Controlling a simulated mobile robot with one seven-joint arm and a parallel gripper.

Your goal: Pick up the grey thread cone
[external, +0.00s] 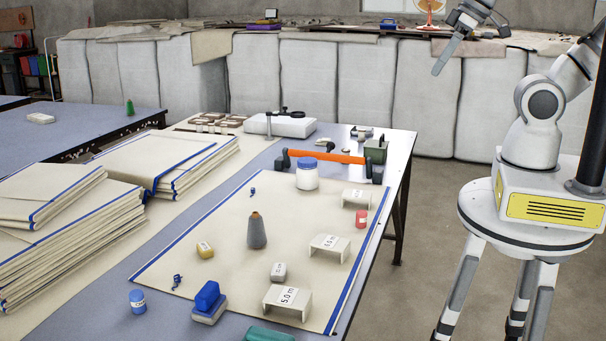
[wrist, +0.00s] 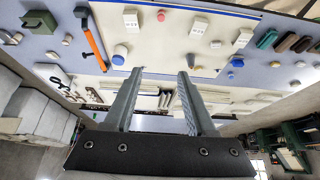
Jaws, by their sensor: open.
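The grey thread cone (external: 257,231) stands upright on a beige cloth with blue edges (external: 218,235), near the middle of the table in the external view. Its top is brown. My gripper (external: 470,52) is high at the upper right of the external view, well away from the cone and above the table's level. In the wrist view my gripper (wrist: 159,72) has its two fingers spread apart with nothing between them.
Folded cloth stacks (external: 70,235) lie left. Cloth right beside the cone is clear.

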